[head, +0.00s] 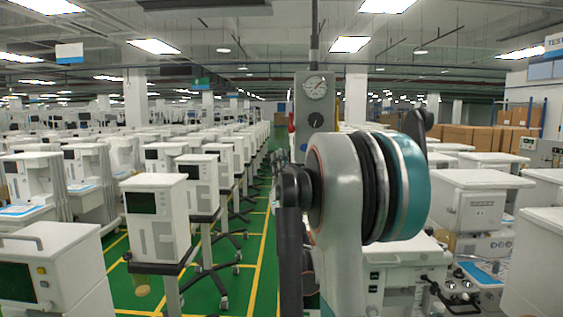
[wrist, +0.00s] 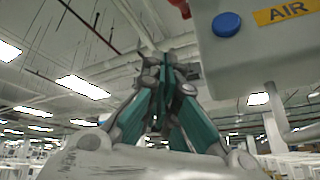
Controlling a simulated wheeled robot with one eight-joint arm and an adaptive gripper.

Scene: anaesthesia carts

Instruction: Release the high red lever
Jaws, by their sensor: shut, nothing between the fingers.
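The red lever (wrist: 181,8) shows only in part at the top edge of the wrist view, beside a grey box (wrist: 270,62). The box has a blue round knob (wrist: 227,25) and a yellow AIR label (wrist: 286,11). My gripper (wrist: 166,68), with teal and grey fingers, is shut and empty. It is below the lever and left of the box in that picture, apart from the lever. In the head view, the box (head: 315,92) carries a gauge, and a small red part (head: 291,122) shows at its left edge. My arm hides the gripper there.
Rows of white carts (head: 157,222) stand at left on a green floor with yellow lines (head: 258,262). More white machines (head: 482,205) stand close at right. A green aisle runs ahead, left of my arm. A pole rises above the box.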

